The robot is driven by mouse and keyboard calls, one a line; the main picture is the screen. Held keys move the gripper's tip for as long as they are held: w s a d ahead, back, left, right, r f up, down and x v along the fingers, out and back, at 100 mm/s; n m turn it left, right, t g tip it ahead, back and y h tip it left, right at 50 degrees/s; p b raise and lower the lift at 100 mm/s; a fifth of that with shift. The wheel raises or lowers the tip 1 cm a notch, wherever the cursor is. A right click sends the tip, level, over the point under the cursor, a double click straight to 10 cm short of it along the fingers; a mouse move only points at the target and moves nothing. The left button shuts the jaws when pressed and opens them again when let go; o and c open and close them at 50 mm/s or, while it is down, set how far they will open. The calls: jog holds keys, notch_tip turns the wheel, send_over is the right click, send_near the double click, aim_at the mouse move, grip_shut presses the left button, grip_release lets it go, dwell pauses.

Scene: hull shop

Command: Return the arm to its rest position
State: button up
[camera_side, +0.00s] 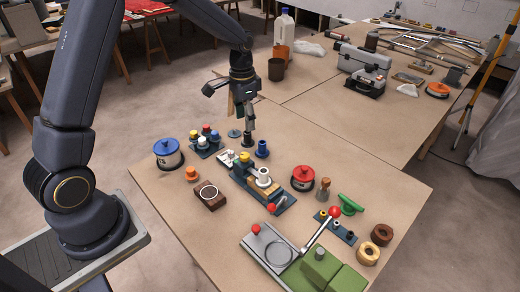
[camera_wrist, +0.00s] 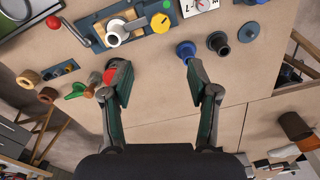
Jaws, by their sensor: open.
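My gripper (camera_side: 230,112) is above the far part of the near wooden table, in front of my arm. In the wrist view, my gripper (camera_wrist: 157,85) has its two fingers wide apart with nothing between them but bare table. In that view a blue flanged piece (camera_wrist: 186,50) stands just past the right fingertip. A red-lidded pot is partly hidden behind the left finger. In the side view the blue piece (camera_side: 262,148) stands just right of and below the gripper.
A blue fixture with a white ring (camera_side: 263,178) sits mid-table. Around it are a blue-lidded pot (camera_side: 168,153), a red-lidded pot (camera_side: 303,178), a rack of coloured caps (camera_side: 206,143) and a red-knobbed lever machine (camera_side: 270,250). A grey toolbox (camera_side: 365,66) stands on the far table.

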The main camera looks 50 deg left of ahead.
jog(key=s+d+r+t, duration=0.2)
jog(key=s+r, duration=0.3)
jog(key=r, duration=0.4)
jog(key=s+d+r+t, duration=0.2)
jog(key=s+d+r, duration=0.15)
jog(key=r, duration=0.65)
jog(key=s+d+f+n+t, duration=0.1)
jog(key=s+f+n, duration=0.2)
jog(key=s, duration=1.2)
jog(key=shift+s+f, duration=0.2)
